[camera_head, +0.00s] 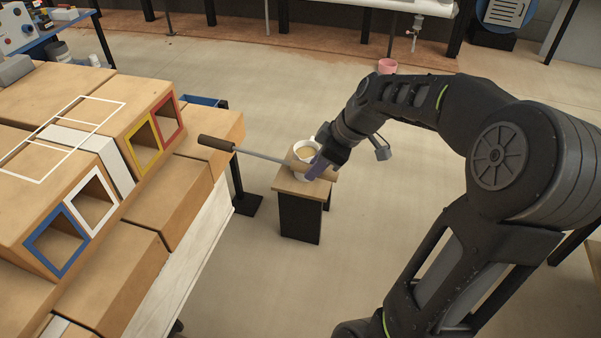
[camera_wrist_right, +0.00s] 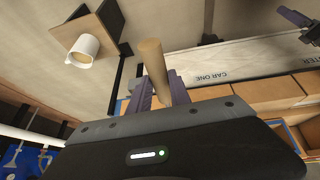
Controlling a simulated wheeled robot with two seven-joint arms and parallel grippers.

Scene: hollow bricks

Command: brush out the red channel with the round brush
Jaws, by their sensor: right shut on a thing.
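The red channel (camera_head: 168,119) is the red-rimmed square opening at the right end of a brick row, beside the yellow one. My right gripper (camera_head: 318,166) is shut on the round brush's wooden handle (camera_wrist_right: 153,62). The brush has a thin grey shaft (camera_head: 262,155) and a dark brown round head (camera_head: 216,143). The head points left toward the bricks, right of and below the red opening in the picture, and appears outside it. In the right wrist view, purple finger-like parts (camera_wrist_right: 292,16) at the upper right may be my left gripper; their state is unclear.
A white mug (camera_head: 305,150) stands on a small wood-topped stand (camera_head: 300,188) behind my right gripper. Yellow (camera_head: 144,147), white (camera_head: 94,199) and blue (camera_head: 59,241) channels lie left of the red one. A pink pot (camera_head: 388,66) is farther back. Open floor lies around the stand.

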